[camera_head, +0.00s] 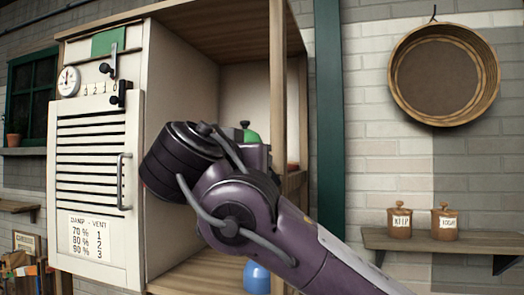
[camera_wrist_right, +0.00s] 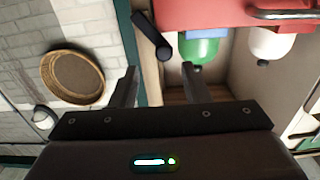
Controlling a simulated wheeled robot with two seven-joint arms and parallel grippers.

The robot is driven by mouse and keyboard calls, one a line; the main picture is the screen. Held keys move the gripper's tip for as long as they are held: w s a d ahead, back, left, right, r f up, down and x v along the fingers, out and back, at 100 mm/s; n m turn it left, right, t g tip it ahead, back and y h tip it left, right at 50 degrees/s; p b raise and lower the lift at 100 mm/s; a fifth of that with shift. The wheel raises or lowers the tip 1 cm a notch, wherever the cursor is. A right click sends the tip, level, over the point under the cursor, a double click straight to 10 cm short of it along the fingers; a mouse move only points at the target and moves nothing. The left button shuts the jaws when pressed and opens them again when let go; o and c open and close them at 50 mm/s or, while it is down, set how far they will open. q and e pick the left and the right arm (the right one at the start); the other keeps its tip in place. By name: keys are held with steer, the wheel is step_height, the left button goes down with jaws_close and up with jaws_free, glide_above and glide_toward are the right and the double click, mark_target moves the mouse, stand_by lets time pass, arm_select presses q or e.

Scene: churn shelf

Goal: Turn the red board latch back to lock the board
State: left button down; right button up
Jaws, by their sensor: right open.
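In the right wrist view, a red board (camera_wrist_right: 225,14) spans the top right, with a metal handle (camera_wrist_right: 283,15) on it. A dark, bar-shaped latch (camera_wrist_right: 151,36) sits beside the board's left end in that view, slanted, by the wooden post. My right gripper (camera_wrist_right: 159,68) is open and empty, its two fingers pointing toward the latch, which lies beyond the fingertips and apart from them. My left gripper is out of view.
A white slatted cabinet door (camera_head: 95,190) stands left of the open wooden shelf (camera_head: 185,60). Green (camera_wrist_right: 200,48) and white (camera_wrist_right: 270,45) containers stand by the board. A blue round object (camera_head: 257,278) sits low. A round sieve (camera_head: 443,75) and two jars (camera_head: 400,223) are at right.

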steer(key=x, duration=0.1)
steer(key=p+x, duration=0.1)
steer(key=x, duration=0.1)
steer(key=p+x, duration=0.1)
steer(key=x, duration=0.1)
steer(key=shift+w+a+f, duration=0.1)
steer(key=shift+a+f, duration=0.05)
steer(key=shift+a, duration=0.1)
steer(key=shift+d, duration=0.1)
steer(key=c, duration=0.3)
jaws_close()
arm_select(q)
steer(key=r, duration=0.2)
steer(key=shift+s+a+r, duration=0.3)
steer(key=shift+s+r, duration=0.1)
